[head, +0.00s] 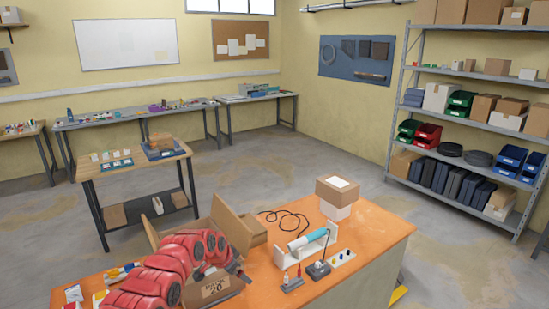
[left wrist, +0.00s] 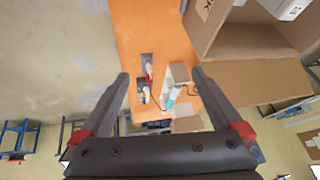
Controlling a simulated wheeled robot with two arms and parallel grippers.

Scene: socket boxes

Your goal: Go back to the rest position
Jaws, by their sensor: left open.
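My left arm reaches in from the lower left of the head view, and my left gripper (head: 240,268) is over the right side of an open cardboard box (head: 212,291). In the left wrist view my left gripper (left wrist: 160,77) has its two dark fingers wide apart with nothing between them. The open box also shows at the upper right of that view (left wrist: 240,42), beside the right finger. The arm hides part of the box, and I cannot tell whether the gripper touches it. My right gripper is not in view.
The orange table (head: 365,232) holds a white-and-blue tool on a stand (head: 310,241), a small dark-based device (head: 319,269), a black cable (head: 286,218) and stacked boxes (head: 338,192). Small packets (head: 74,294) lie at the left. Shelving (head: 470,125) stands at the right.

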